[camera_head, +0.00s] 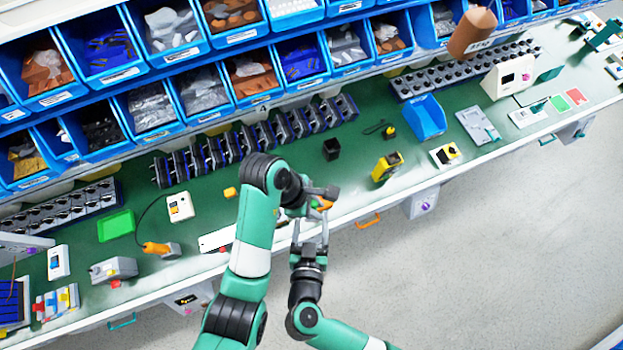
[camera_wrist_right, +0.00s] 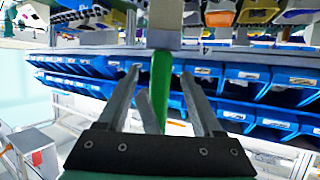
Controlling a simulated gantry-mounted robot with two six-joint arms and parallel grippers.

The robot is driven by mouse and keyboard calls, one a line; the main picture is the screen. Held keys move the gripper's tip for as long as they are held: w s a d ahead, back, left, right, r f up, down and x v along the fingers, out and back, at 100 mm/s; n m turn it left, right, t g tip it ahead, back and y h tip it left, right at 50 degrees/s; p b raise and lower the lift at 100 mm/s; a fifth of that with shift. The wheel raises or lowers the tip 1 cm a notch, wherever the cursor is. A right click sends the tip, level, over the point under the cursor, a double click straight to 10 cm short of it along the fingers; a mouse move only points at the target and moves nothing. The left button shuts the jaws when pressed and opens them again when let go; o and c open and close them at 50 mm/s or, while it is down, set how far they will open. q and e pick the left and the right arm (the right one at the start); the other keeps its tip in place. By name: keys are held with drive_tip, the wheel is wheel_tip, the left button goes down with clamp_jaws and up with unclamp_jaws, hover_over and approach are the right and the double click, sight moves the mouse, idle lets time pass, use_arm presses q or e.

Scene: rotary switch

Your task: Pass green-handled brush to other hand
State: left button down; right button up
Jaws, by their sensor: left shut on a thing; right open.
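The brush's green handle (camera_wrist_right: 161,85) shows in the right wrist view, upright in the picture between the two fingers of my right gripper (camera_wrist_right: 161,72). Gaps show on both sides of the handle, so the right gripper is open around it. A grey part above the handle seems to be my left gripper. In the head view my left gripper (camera_head: 324,198) is shut on the brush, just above my right gripper (camera_head: 311,222) in the picture. The brush itself is mostly hidden there; a small orange spot shows by the left gripper. The bristles cannot be made out.
The hands meet over the front edge of the green workbench (camera_head: 350,180). A black cup (camera_head: 331,149) and a yellow device (camera_head: 386,166) stand beyond them. Blue parts bins (camera_head: 225,38) line the back. The grey floor (camera_head: 480,270) at lower right is clear.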

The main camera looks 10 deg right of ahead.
clamp_jaws()
use_arm(q)
drive_tip(key=c, duration=0.7)
unclamp_jaws()
drive_tip(key=shift+s+f, duration=0.1)
use_arm(e)
drive_tip(key=shift+r, duration=0.1)
use_arm(q)
drive_tip(key=shift+o, duration=0.2)
